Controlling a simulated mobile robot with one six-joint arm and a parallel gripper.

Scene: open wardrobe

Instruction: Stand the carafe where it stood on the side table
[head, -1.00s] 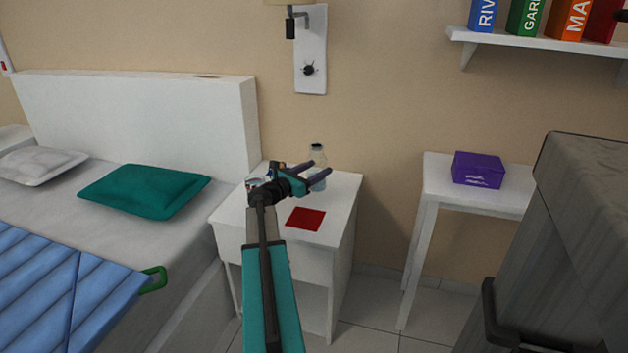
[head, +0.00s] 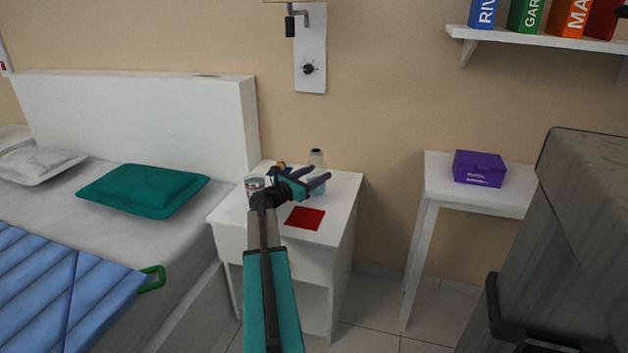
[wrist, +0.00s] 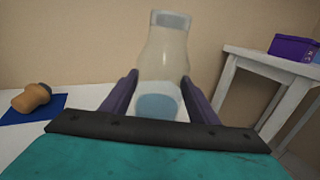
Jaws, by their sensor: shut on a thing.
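The carafe is a clear bottle-shaped vessel with a grey top and bluish contents. It shows in the head view (head: 317,158) behind my gripper (head: 315,180), over the right back part of the white side table (head: 340,190) beside the bed. In the wrist view the carafe (wrist: 165,60) stands between the two purple fingers of my gripper (wrist: 158,88), which is shut on it. It looks about upright. Its base is hidden, so I cannot tell if it touches the tabletop.
A red square (head: 305,218) lies at the table's front. A can-like item (head: 255,184) stands at its left. An orange-brown item (wrist: 31,97) lies on a blue mat (wrist: 50,103). A second white table (head: 432,180) with a purple box (head: 479,168) stands right, beyond a gap.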

